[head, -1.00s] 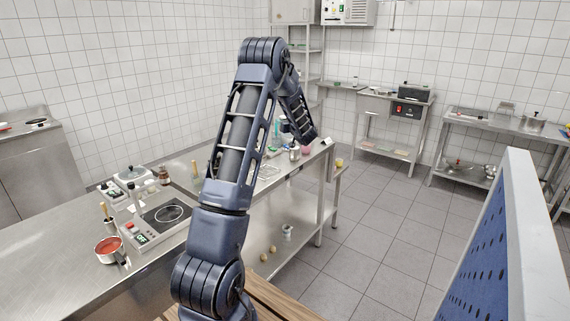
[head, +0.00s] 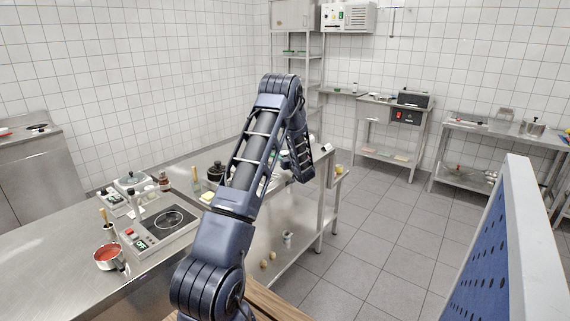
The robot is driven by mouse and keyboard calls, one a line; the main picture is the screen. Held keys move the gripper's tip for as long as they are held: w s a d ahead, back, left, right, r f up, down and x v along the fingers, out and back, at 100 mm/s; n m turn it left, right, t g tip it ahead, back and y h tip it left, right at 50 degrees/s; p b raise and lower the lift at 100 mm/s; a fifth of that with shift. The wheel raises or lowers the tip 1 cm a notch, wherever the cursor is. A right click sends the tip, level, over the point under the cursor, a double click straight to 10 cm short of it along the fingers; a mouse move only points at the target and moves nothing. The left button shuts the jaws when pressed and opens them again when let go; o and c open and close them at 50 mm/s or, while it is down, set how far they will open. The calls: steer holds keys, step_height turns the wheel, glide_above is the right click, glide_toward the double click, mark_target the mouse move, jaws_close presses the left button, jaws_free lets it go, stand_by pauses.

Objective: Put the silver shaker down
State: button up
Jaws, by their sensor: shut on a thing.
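My gripper (head: 288,164) is far along the steel counter (head: 62,245), low over its far right part and mostly hidden by my own forearm. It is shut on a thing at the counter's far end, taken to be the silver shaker. The shaker cannot be made out in the head view, as the arm covers that spot. I cannot tell whether it touches the counter top.
A hot plate (head: 165,222), a red-filled saucepan (head: 108,257), a scale (head: 131,180) and a dark pot (head: 215,173) stand on the counter. A small metal cup (head: 287,238) is on the shelf below. A blue perforated panel (head: 490,255) stands at right.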

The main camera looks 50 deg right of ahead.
steer(key=shift+f, duration=1.55)
steer(key=shift+f, duration=0.2)
steer(key=o, duration=1)
steer(key=shift+o, duration=0.2)
